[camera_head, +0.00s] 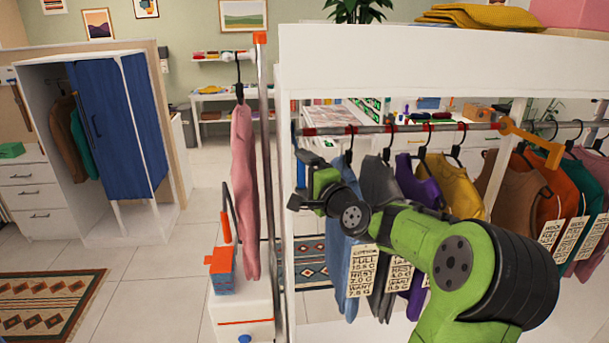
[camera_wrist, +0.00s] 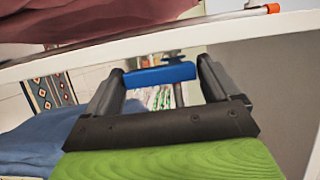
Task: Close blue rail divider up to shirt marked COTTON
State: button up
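The blue rail divider (camera_head: 297,132) shows as a thin blue strip at the left end of the wardrobe rail (camera_head: 385,128). In the wrist view a blue bar (camera_wrist: 160,75), likely this divider, lies across the space between my fingertips. My gripper (camera_head: 300,178) is at the left end of the rail, below it and left of the shirts. Its fingers stand wide apart; I cannot tell if they touch the bar. A blue shirt (camera_head: 346,225) hangs nearest on the right, partly hidden by my arm. Its tag (camera_head: 361,270) has a small top line that seems to read COTTON.
Grey, purple and yellow shirts hang right of the blue one. An orange divider (camera_head: 530,145) sits further right, with brown, orange and green clothes around it. A pink garment (camera_head: 244,190) hangs on a separate stand outside the left wardrobe post. The rail left of the blue shirt is bare.

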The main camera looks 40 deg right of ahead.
jog(key=c, duration=1.1)
jog(key=s+d+p, duration=0.1)
jog(key=s+d, duration=0.2)
jog(key=d, duration=0.1)
jog(key=s+d+p, duration=0.1)
jog(key=s+d, duration=0.2)
jog(key=d, duration=0.2)
jog(key=s+d+p, duration=0.2)
jog(key=s+d, duration=0.1)
jog(key=d, duration=0.1)
jog(key=shift+s+d, duration=0.15)
jog(key=shift+d, duration=0.1)
jog(key=shift+f, duration=0.1)
jog(key=o, duration=1.4)
jog(key=b+v, duration=0.2)
jog(key=v, duration=1.3)
jog(key=shift+s, duration=0.35)
